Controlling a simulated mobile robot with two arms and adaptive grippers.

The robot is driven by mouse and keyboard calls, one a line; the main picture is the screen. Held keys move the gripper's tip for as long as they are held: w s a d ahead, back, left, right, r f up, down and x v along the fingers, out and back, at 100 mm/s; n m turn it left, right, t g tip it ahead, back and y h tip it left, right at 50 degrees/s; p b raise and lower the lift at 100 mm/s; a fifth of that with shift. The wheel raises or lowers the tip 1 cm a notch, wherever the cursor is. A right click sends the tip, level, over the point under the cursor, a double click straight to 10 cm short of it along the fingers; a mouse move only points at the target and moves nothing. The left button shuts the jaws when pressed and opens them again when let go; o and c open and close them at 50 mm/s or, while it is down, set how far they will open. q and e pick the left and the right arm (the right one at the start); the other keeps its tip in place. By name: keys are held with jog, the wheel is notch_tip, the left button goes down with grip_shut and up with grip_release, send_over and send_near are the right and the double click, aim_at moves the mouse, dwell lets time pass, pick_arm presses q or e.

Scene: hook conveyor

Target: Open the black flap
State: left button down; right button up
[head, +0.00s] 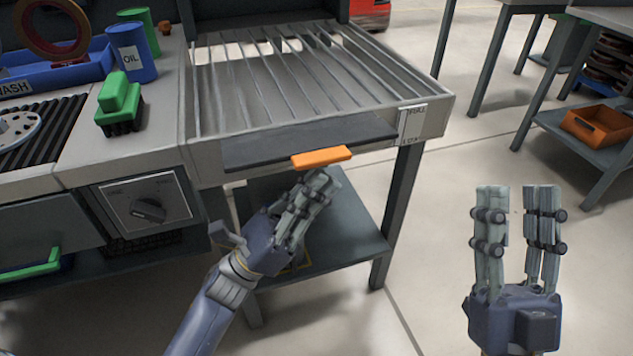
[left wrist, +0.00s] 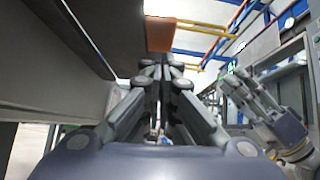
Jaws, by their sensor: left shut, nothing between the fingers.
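The black flap (head: 260,143) lies along the front edge of the rack table, roughly level, with an orange handle (head: 322,157) at its front right. My left gripper (head: 322,178) is just below the orange handle, its fingers together with nothing between them. In the left wrist view the fingertips (left wrist: 160,68) point up toward the orange handle (left wrist: 160,35); I cannot tell whether they touch it. My right gripper (head: 517,190) is raised at the right, fingers apart and empty, far from the flap. It also shows in the left wrist view (left wrist: 240,85).
The table's slatted rack (head: 290,70) lies behind the flap, with a lower shelf (head: 340,235) beneath. A dial panel (head: 148,203) is at the left. A green brush (head: 119,103) and blue oil can (head: 132,50) stand above it.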

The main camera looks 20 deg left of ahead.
pick_arm(q)
jog(key=shift+r, duration=0.25)
pick_arm(e)
jog(key=shift+w+f, duration=0.15)
pick_arm(q)
jog(key=shift+s+d+r+n+t+y+p, duration=0.1)
jog(key=shift+r+n+t+y+p, duration=0.4)
jog(key=shift+n+t+y+p, duration=0.55)
jog(key=n, duration=0.1)
jog(key=n+t+y+p, duration=0.1)
jog(key=shift+s+r+n+y, duration=0.1)
jog(key=shift+r+n+y, duration=0.15)
jog(key=shift+r+n, duration=0.1)
pick_arm(e)
jog(key=w+f+g+h, duration=0.1)
jog(key=w+f+g, duration=0.1)
jog(key=f+g, duration=0.2)
jog(key=w+f+g+h, duration=0.2)
jog(key=w+f+g, duration=0.1)
jog(key=f, duration=0.5)
jog(key=shift+w+g, duration=0.35)
jog(key=shift+g, duration=0.15)
pick_arm(q)
jog(key=shift+f, duration=0.1)
pick_arm(e)
jog(key=shift+r, duration=0.1)
